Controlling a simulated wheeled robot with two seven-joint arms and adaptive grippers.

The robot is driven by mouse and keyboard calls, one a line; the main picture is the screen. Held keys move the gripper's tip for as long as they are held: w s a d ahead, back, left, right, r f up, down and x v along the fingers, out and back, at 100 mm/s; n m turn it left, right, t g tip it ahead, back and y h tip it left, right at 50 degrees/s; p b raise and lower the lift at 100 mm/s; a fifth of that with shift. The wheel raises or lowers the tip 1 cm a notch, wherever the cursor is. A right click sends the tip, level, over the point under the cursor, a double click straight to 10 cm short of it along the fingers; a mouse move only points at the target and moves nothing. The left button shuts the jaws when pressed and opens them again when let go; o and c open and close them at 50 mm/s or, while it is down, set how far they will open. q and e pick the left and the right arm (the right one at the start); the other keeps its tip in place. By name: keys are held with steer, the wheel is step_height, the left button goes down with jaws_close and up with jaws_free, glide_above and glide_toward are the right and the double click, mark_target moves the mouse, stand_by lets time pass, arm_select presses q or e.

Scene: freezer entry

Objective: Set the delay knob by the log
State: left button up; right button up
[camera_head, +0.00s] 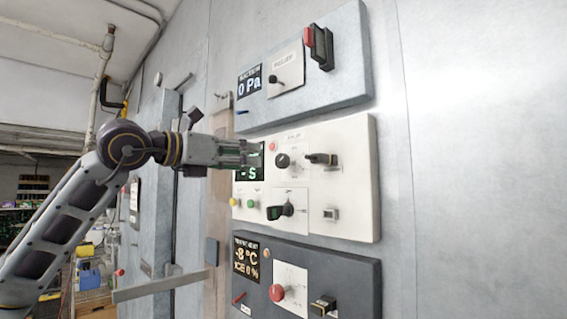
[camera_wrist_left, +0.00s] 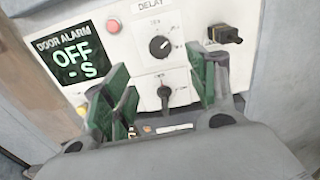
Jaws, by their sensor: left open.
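The delay knob (camera_head: 283,160) is a round black dial on the white middle panel, under a small label. In the left wrist view the delay knob (camera_wrist_left: 159,46) shows beneath the word DELAY, with a white pointer mark. The door alarm display (camera_wrist_left: 78,58) reads OFF and "- S". My left gripper (camera_head: 250,153) is open and empty, left of the knob in the head view and partly covering the display. In the left wrist view its green-padded fingers (camera_wrist_left: 165,88) stand apart, below the knob and not touching it. I cannot make out a log. My right gripper is not in view.
A black selector (camera_head: 281,211) sits below the delay knob, and a black toggle (camera_head: 321,158) to its right. A red button (camera_wrist_left: 112,26) is left of the knob. A grey panel (camera_head: 345,90) is above; a dark panel (camera_head: 355,270) is below.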

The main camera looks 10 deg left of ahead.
mark_target(279, 160)
arm_select(q)
steer(key=p+x, duration=0.4)
steer(key=x, duration=0.7)
steer(key=shift+w+d+r, duration=0.15)
steer(key=shift+w, duration=0.05)
steer(key=shift+x, duration=1)
steer(key=c, duration=1)
